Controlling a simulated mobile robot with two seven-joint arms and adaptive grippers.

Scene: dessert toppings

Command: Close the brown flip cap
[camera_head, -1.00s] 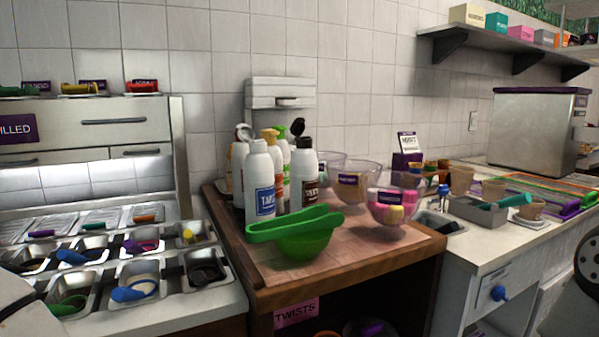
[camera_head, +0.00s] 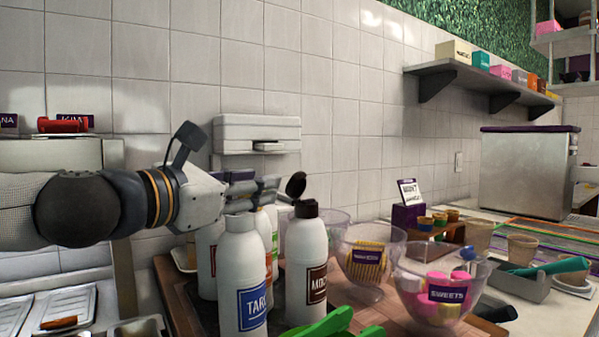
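The brown flip cap (camera_head: 297,186) stands open, its dark lid tilted up above the neck of a white bottle (camera_head: 306,262) with a brown label. My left gripper (camera_head: 268,186) comes in from the left at about cap height, with its fingertips just left of the raised lid. I cannot tell whether they touch the lid, or how far apart the fingers are. The gripper hides the caps of the bottles behind. My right gripper is not in view.
A white bottle with a blue label (camera_head: 241,275) stands in front, below my gripper. More bottles stand behind it. Glass bowls (camera_head: 374,245) are to the right, and a green scoop (camera_head: 335,325) lies in front. A tiled wall (camera_head: 340,130) is behind.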

